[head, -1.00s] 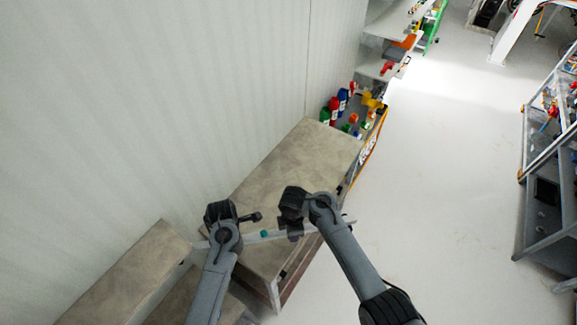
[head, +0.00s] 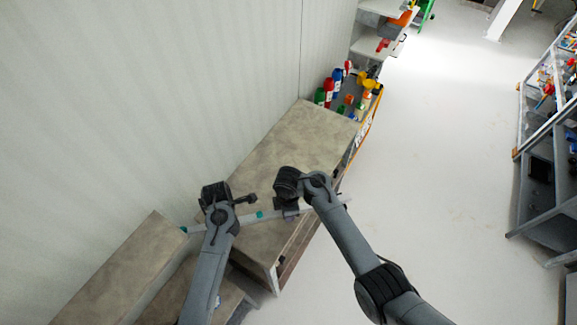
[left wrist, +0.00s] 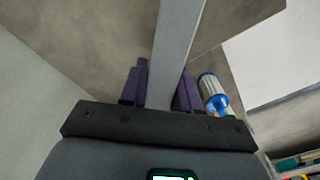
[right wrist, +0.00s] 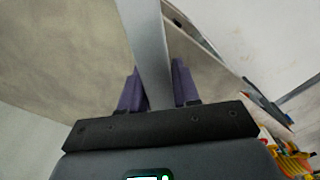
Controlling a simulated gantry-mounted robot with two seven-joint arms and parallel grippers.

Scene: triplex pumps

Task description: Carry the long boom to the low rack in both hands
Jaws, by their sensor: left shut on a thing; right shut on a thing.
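The long boom (head: 240,217) is a straight light-grey bar with teal marks. In the head view it lies across both hands, above the stone-topped cabinets. My left gripper (head: 222,220) is shut on the boom near its left end. My right gripper (head: 288,211) is shut on it farther right. The boom passes between the purple fingers in the left wrist view (left wrist: 177,45) and in the right wrist view (right wrist: 147,40). The hands partly hide the bar. I cannot tell which piece of furniture is the low rack.
A long stone-topped cabinet (head: 290,150) stands by the wall, with a lower-left one (head: 125,270) beside it. Coloured bottles (head: 328,92) and shelves (head: 375,45) are beyond. A grey shelving unit (head: 540,150) stands at right. Open pale floor (head: 430,160) lies between.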

